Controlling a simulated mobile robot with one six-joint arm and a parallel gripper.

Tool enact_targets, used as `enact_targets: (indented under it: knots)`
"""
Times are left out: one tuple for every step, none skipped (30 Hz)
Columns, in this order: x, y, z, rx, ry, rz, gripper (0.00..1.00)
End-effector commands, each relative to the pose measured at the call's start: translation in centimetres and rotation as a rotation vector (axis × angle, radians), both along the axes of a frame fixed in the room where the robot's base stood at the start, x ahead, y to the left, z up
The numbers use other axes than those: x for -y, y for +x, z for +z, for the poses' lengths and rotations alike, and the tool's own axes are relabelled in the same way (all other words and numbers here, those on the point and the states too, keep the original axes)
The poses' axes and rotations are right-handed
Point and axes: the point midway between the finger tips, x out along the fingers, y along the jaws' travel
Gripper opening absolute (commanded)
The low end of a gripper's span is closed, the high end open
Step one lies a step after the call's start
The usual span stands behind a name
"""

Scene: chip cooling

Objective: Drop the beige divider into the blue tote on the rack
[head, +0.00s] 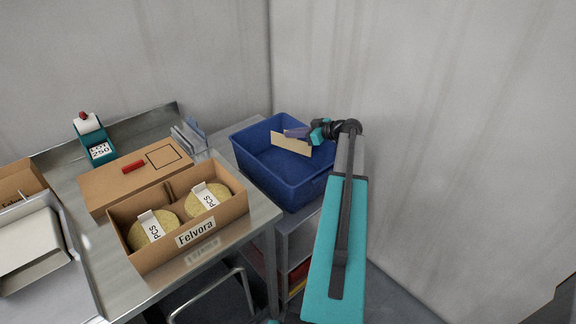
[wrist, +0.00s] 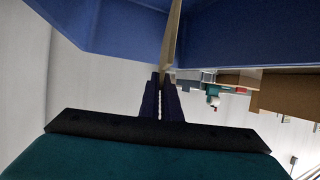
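The beige divider (head: 291,143) is a thin flat panel, held over the blue tote (head: 282,187) in the head view. My gripper (head: 287,133) is at the tote's upper right side and shut on the divider's edge. In the wrist view my gripper's two fingers (wrist: 161,82) pinch the divider (wrist: 172,35), seen edge-on, with the tote's blue walls (wrist: 108,28) on both sides. The tote stands on the rack (head: 292,226) beside the table. Whether the divider touches the tote's floor or wall, I cannot tell.
A metal table (head: 263,212) at the left holds an open Felvora carton (head: 139,262) with two chip packs, a closed carton (head: 108,187), a teal label dispenser (head: 98,148) and a white tray (head: 75,262). Walls stand close behind and right of the tote.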

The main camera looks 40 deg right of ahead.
Motion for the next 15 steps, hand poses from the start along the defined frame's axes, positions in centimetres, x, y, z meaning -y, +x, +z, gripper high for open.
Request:
enact_targets:
  knots:
    - [-0.02, 0.02, 0.02, 0.0, 0.0, 0.0, 0.07]
    - [-0.02, 0.02, 0.02, 0.0, 0.0, 0.0, 0.12]
    - [-0.03, 0.03, 0.03, 0.0, 0.0, 0.0, 0.19]
    - [-0.03, 0.03, 0.03, 0.0, 0.0, 0.0, 0.24]
    - [-0.03, 0.03, 0.03, 0.0, 0.0, 0.0, 0.25]
    - [-0.03, 0.04, 0.03, 0.0, 0.0, 0.0, 0.25]
    - [-0.04, 0.04, 0.03, 0.0, 0.0, 0.0, 0.25]
    - [-0.04, 0.04, 0.03, 0.0, 0.0, 0.0, 0.25]
    - [-0.04, 0.04, 0.04, 0.0, 0.0, 0.001, 0.25]
    - [-0.05, 0.05, 0.04, 0.0, -0.001, 0.001, 0.25]
    - [-0.05, 0.04, 0.03, 0.0, -0.001, 0.001, 0.25]
    - [-0.05, 0.04, 0.03, 0.0, -0.001, 0.001, 0.25]
    - [-0.06, 0.03, 0.03, 0.0, -0.001, 0.001, 0.25]
    - [-0.05, 0.01, 0.05, 0.0, -0.001, 0.001, 0.25]
    - [-0.03, -0.06, 0.06, 0.0, -0.001, 0.0, 0.25]
